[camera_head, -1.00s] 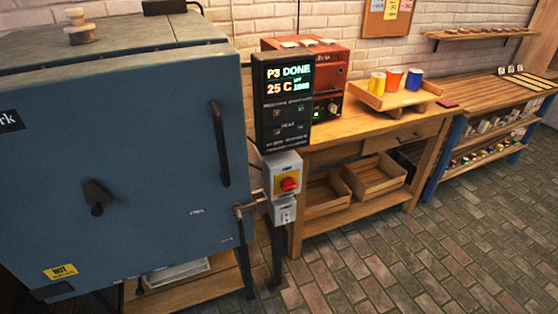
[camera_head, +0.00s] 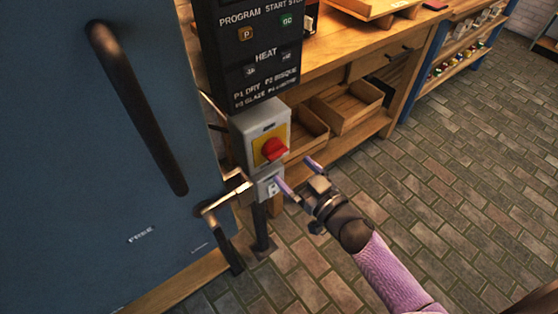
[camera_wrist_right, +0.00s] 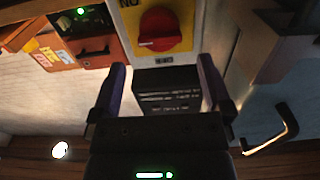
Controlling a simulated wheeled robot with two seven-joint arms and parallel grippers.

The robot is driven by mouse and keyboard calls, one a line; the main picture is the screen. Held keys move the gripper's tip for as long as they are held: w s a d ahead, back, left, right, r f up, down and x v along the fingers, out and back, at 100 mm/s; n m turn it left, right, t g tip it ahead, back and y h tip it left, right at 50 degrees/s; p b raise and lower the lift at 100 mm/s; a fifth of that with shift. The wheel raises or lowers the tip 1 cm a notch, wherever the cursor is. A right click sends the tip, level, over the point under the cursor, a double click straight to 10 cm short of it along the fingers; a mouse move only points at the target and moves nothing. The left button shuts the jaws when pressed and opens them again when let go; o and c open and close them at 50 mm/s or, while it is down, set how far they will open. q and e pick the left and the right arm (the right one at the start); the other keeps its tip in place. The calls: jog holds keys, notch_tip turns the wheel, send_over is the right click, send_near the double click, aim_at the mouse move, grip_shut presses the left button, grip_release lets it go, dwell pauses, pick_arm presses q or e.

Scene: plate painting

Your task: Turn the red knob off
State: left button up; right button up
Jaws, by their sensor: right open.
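The red knob (camera_head: 274,149) sits on a yellow plate on the front of a grey switch box (camera_head: 250,128), below the black control panel. In the right wrist view the red knob (camera_wrist_right: 160,28) is at the top centre, just beyond the fingertips. My right gripper (camera_head: 299,171) comes in from the lower right and is open, with its two purple fingers apart just below and in front of the knob. In the right wrist view nothing is between the fingers of the right gripper (camera_wrist_right: 162,80). My left gripper is not in view.
The blue kiln door with its dark handle (camera_head: 137,107) fills the left. A metal latch (camera_head: 224,196) sticks out left of the box. A wooden workbench (camera_head: 345,62) with crates stands behind. The brick floor (camera_head: 440,190) at right is clear.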

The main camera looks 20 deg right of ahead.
aim_at(278, 153)
jog(key=b+x, duration=0.1)
jog(key=x, duration=0.5)
jog(key=shift+w, duration=0.2)
jog(key=shift+c, duration=1.4)
jog(key=c, duration=0.9)
jog(key=shift+o, duration=0.2)
